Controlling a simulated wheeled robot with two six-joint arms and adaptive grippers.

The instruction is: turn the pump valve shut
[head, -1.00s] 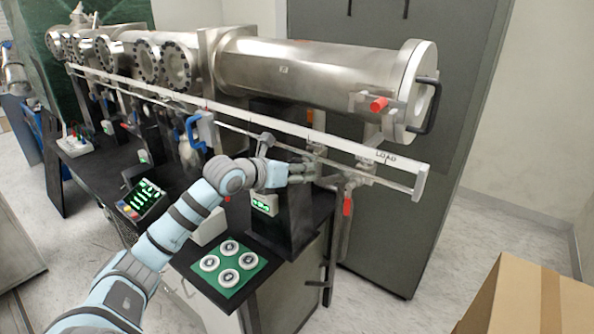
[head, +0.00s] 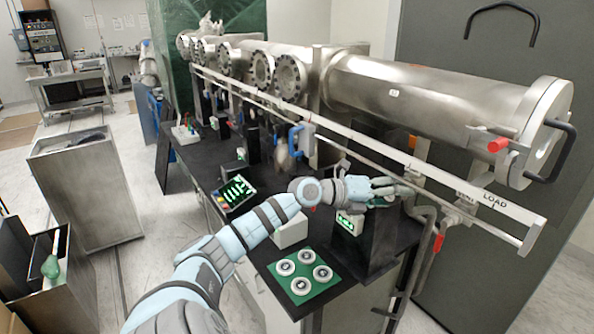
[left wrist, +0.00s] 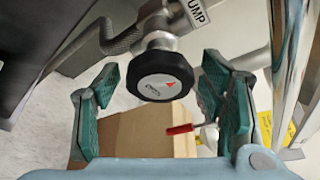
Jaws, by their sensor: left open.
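The pump valve shows in the left wrist view as a round black knob (left wrist: 162,76) with a small red mark, on a metal valve body. A white PUMP label (left wrist: 198,12) is just above it. My left gripper (left wrist: 160,100) is open, its green-padded fingers on either side of the knob in the picture. I see no contact between pads and knob. In the head view my left gripper (head: 398,190) is at the pipework below the long white rail; the knob cannot be made out there. My right gripper is in neither view.
A red-handled lever (left wrist: 180,129) is close beside the knob. The steel chamber (head: 430,88) and white rail (head: 400,150) run above my gripper. A green mat (head: 303,276) with white discs and a small display (head: 349,222) are on the black bench. A cardboard box (left wrist: 125,135) is beyond.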

